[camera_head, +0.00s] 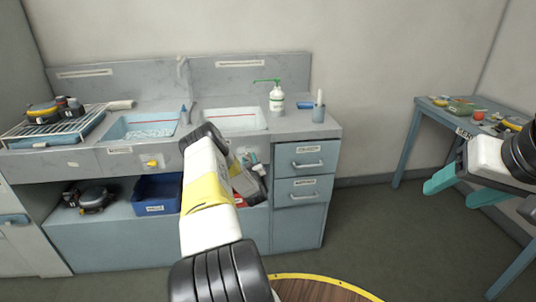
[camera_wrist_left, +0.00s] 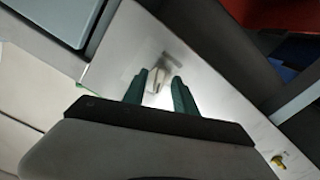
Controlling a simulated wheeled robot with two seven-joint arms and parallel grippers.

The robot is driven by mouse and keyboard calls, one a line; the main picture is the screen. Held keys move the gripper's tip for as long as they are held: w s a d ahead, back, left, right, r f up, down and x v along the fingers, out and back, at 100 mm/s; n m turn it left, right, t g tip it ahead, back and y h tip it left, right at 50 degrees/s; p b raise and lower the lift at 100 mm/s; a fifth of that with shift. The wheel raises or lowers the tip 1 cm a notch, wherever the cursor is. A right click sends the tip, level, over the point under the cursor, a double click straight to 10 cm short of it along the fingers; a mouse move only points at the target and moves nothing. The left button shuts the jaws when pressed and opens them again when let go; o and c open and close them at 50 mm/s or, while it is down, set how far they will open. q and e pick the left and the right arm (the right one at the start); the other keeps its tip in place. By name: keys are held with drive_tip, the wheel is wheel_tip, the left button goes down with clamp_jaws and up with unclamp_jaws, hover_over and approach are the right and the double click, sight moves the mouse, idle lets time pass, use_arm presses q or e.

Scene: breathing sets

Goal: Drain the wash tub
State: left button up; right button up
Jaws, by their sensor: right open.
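The left tub (camera_head: 148,125) in the counter holds whitish, foamy-looking water. A yellow knob (camera_head: 152,163) is on the front panel below it; a yellow knob also shows in the left wrist view (camera_wrist_left: 279,161). The right tub (camera_head: 228,119) has a red line along its inner wall and is partly behind my left arm. My left gripper (camera_head: 251,158) is at the counter front below the right tub. In the left wrist view its two green fingers (camera_wrist_left: 159,90) are apart, with a small pale fitting (camera_wrist_left: 155,80) on the panel beyond them. My right gripper (camera_head: 463,188) is open, empty and in the air at right.
A rack (camera_head: 60,127) with masks is at left. A blue bin (camera_head: 157,195) and a red bin (camera_head: 240,200) are underneath. A side table (camera_head: 420,125) bears small parts. Floor between is clear.

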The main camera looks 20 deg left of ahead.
use_arm(q)
drive_tip(key=shift+w, duration=0.1)
clamp_jaws()
idle(0.4)
drive_tip(key=n, duration=0.6)
drive_tip(key=shift+n, duration=0.4)
drive_tip(key=n, duration=0.6)
idle(0.4)
unclamp_jaws()
